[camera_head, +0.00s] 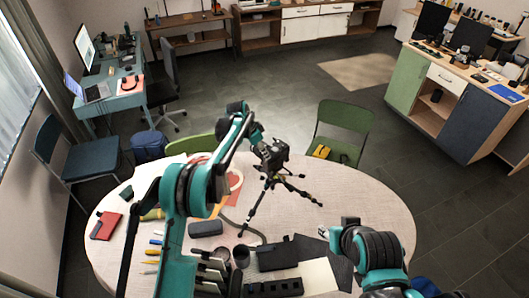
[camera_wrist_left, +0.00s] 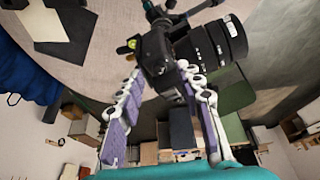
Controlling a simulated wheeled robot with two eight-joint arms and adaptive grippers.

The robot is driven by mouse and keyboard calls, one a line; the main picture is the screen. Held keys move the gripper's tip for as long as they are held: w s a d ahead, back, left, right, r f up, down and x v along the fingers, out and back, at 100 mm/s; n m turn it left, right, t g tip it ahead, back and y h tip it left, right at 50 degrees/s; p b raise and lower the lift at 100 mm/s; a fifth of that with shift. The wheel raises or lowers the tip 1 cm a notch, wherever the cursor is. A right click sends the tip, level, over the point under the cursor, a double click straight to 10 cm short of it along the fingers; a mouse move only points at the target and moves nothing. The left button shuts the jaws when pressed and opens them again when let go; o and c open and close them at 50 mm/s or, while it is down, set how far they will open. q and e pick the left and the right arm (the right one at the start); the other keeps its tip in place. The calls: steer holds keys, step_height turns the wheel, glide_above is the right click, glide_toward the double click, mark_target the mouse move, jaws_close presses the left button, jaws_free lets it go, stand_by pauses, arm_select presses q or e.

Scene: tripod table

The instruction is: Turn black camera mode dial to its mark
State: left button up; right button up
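A black camera (camera_head: 274,153) with a thick lens sits on a tripod (camera_head: 256,205) that stands on the round table. In the left wrist view the camera's dark body (camera_wrist_left: 155,48) and ribbed lens (camera_wrist_left: 222,42) fill the top middle. My left gripper (camera_head: 256,136) is at the camera's upper left side. In the left wrist view its two fingers (camera_wrist_left: 160,78) are apart, with their tips close to the camera body; contact cannot be told. The mode dial and its mark cannot be made out. My right gripper (camera_head: 336,230) is low over the table's right side, away from the camera; its fingers are unclear.
The pale round table (camera_head: 385,205) carries a red notebook (camera_head: 105,225), a dark case (camera_head: 206,228), black gear (camera_head: 278,254), pens and paper. Green chairs (camera_head: 342,125) stand behind it. The tabletop just right of the tripod is mostly clear.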

arm_select(q)
steer(key=shift+x, duration=0.8)
jaws_close()
steer(key=n+b, duration=0.1)
steer(key=n, duration=0.1)
steer(key=n+t+b, duration=0.1)
steer(key=b, duration=0.1)
steer(key=shift+s+d+f+n+y, duration=0.15)
steer(key=shift+s+d+n+y, duration=0.05)
steer(key=shift+n+y, duration=0.2)
steer(key=shift+n+t+y+b, duration=0.4)
steer(key=shift+n+b, duration=0.35)
steer(key=shift+n, duration=0.35)
steer(key=shift+s+d+n+y+b, duration=0.15)
steer(key=shift+n+y+b, duration=0.4)
steer(key=shift+n, duration=0.85)
